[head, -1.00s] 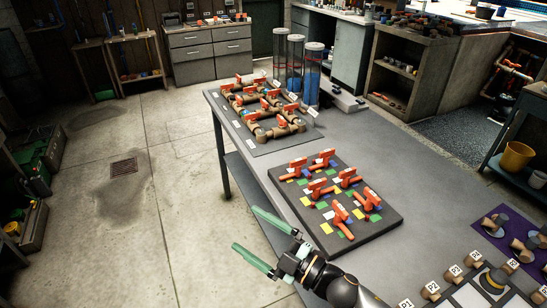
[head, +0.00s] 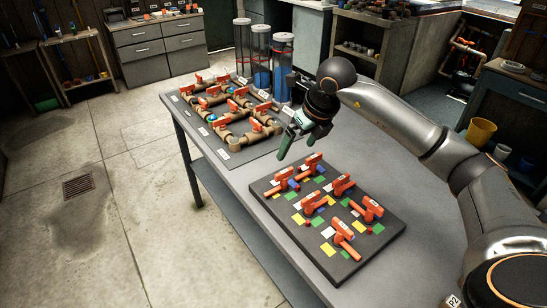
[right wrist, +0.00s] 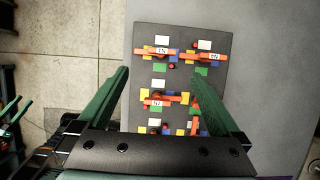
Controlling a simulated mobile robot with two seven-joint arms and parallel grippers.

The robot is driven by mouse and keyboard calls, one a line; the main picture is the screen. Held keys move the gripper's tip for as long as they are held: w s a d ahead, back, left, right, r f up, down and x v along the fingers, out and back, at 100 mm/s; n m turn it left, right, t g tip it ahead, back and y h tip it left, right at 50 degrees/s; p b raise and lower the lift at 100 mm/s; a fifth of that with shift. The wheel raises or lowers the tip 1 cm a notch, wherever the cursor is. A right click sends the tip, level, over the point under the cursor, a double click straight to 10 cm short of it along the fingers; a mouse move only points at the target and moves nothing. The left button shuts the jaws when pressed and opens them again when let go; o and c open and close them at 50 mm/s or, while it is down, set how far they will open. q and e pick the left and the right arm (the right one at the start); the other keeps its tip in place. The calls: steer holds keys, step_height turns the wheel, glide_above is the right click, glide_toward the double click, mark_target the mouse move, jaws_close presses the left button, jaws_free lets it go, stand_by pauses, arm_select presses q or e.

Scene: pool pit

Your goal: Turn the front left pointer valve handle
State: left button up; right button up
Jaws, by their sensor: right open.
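A dark board (head: 270,203) on the table carries several orange pointer valve handles among coloured squares. In its left column in the head view, the nearest handle (head: 343,233) lies by the near corner, with a middle handle (head: 312,202) and a far handle (head: 282,178) behind it. My right gripper (head: 284,152) is open and empty above the board's far end, touching no handle. In the right wrist view, its green fingers (right wrist: 160,74) are spread above the board, and the gripper body hides its lower end. My left gripper (right wrist: 14,108) seems partly visible at the left edge.
A pipe assembly (head: 218,122) with orange handles lies on a mat farther along the table. Clear cylinders (head: 262,65) stand behind it. The grey tabletop (head: 225,178) is bare between mat and board. My right arm crosses over the table's right side.

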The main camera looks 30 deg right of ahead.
mark_target(284, 171)
steer(key=p+x, duration=0.1)
steer(key=x, duration=1)
steer(key=shift+d+p, duration=0.15)
steer(key=shift+p, duration=0.15)
arm_select(q)
steer(key=shift+v, duration=0.85)
arm_select(e)
steer(key=shift+w+f, duration=0.25)
steer(key=shift+f, duration=0.35)
arm_select(q)
steer(key=shift+d, duration=0.2)
steer(key=shift+f, duration=0.1)
arm_select(e)
steer(key=c, duration=1.3)
